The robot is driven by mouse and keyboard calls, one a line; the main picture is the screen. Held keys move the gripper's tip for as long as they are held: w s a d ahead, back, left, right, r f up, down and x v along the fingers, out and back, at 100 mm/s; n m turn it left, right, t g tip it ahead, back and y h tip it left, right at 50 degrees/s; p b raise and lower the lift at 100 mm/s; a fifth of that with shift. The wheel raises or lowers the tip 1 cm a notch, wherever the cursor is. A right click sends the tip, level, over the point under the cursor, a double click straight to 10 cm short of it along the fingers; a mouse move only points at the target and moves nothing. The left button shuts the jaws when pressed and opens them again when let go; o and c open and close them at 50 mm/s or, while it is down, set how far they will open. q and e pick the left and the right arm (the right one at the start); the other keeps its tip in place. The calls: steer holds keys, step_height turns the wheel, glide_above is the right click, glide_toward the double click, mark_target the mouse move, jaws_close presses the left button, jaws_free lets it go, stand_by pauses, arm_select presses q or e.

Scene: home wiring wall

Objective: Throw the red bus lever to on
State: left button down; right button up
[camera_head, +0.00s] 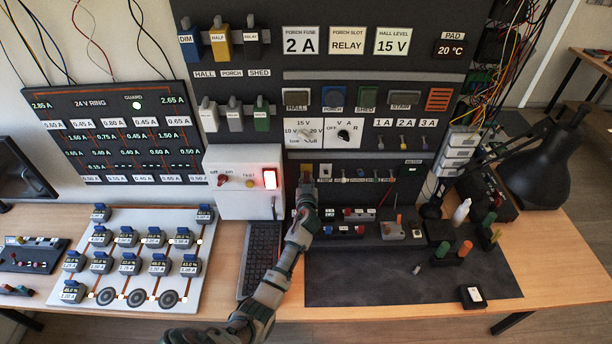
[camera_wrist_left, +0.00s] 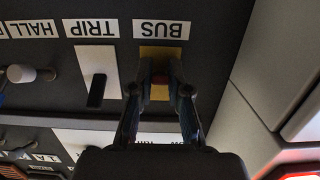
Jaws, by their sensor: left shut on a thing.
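The red bus lever (camera_wrist_left: 160,79) shows in the left wrist view as a small red piece between my fingers, in front of a yellow plate (camera_wrist_left: 161,54) under an upside-down BUS label (camera_wrist_left: 162,29). My left gripper (camera_wrist_left: 160,92) is shut on the lever, one finger on each side. In the head view my left gripper (camera_head: 306,183) reaches the lower left of the dark panel, just below the yellow plate (camera_head: 307,168). The fingers hide most of the lever, so I cannot tell its position. My right gripper is not in view.
A TRIP switch (camera_wrist_left: 97,92) sits beside the bus plate. A white box (camera_head: 242,190) with a lit red button (camera_head: 269,179) stands close left of my gripper. A keyboard (camera_head: 260,258) lies beside my arm, and a dark mat (camera_head: 400,288) with small parts lies right.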

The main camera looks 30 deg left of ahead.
arm_select(q)
steer(key=g+h+p, duration=0.1)
steer(key=p, duration=0.4)
steer(key=r+g+h+p, duration=0.1)
steer(key=g+p, duration=0.1)
steer(key=p, duration=0.2)
steer(key=shift+s+d+r+g+h+p, duration=0.1)
steer(key=shift+s+r+g+h+p, duration=0.05)
steer(key=shift+r+g+h+p, duration=0.2)
steer(key=shift+g+h+p, duration=0.35)
steer(key=shift+g+p, duration=0.25)
steer(key=shift+g, duration=0.05)
steer(key=g+h, duration=0.1)
steer(key=g, duration=0.1)
steer(key=r+g+h, duration=0.1)
steer(key=g, duration=0.1)
steer(key=shift+w, duration=0.2)
steer(key=shift+f, duration=0.1)
steer(key=c, duration=1.2)
jaws_free()
steer(key=shift+o, duration=0.4)
steer(key=shift+w, duration=0.25)
steer(key=shift+a, duration=0.25)
steer(key=v, duration=1.2)
steer(key=shift+w+a, duration=0.2)
